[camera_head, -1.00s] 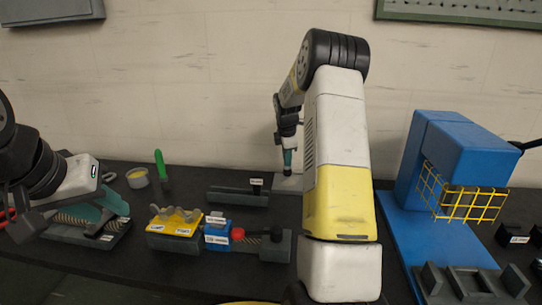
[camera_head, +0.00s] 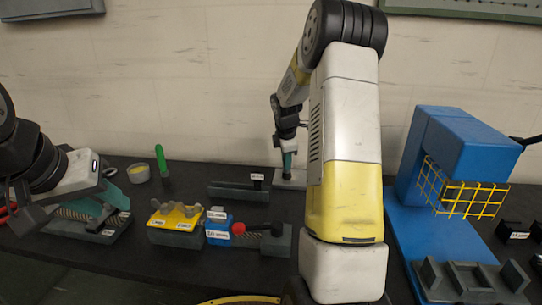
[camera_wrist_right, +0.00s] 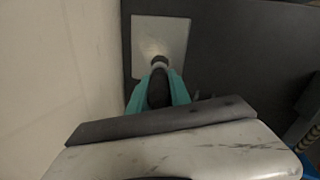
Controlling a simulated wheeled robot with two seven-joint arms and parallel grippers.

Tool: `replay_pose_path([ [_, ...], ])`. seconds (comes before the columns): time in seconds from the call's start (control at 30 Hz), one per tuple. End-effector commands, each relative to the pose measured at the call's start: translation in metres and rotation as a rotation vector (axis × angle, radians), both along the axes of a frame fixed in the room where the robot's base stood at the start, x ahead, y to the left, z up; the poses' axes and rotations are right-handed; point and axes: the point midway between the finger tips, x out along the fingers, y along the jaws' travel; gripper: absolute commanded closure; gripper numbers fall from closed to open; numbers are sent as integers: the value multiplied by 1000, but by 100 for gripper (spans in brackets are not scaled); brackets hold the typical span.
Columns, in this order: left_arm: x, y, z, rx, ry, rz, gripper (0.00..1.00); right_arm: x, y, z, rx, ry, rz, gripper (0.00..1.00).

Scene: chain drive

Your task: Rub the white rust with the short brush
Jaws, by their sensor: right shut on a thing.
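My right gripper (camera_head: 287,162), with teal fingers, points down at the back of the bench. It also shows in the right wrist view (camera_wrist_right: 158,88). It is shut on a dark, short-handled brush (camera_wrist_right: 158,92), whose lower end is at the pale plate (camera_wrist_right: 172,30). The plate also shows in the head view (camera_head: 298,182). The plate looks whitish; I cannot make out a separate rust patch or the bristles. Whether the brush touches the plate is unclear. My left gripper (camera_head: 102,202) has its teal fingers apart over a dark tray at the left.
A green-handled tool (camera_head: 161,160) and a small tub (camera_head: 138,173) stand at the back left. A yellow-topped block (camera_head: 176,218) and a blue block (camera_head: 219,228) sit in front. A long dark holder (camera_head: 230,192) lies left of the plate. A blue machine with a yellow cage (camera_head: 462,190) stands right.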

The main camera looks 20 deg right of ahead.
Motion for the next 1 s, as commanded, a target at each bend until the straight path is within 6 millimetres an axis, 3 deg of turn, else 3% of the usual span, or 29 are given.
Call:
replay_pose_path([
  [0.6,0,0,0,0,0,0,64,-31,15,-1,0,1,0,100],
  [1.0,0,0,0,0,0,0,64,-31,2,-3,0,0,0,100],
])
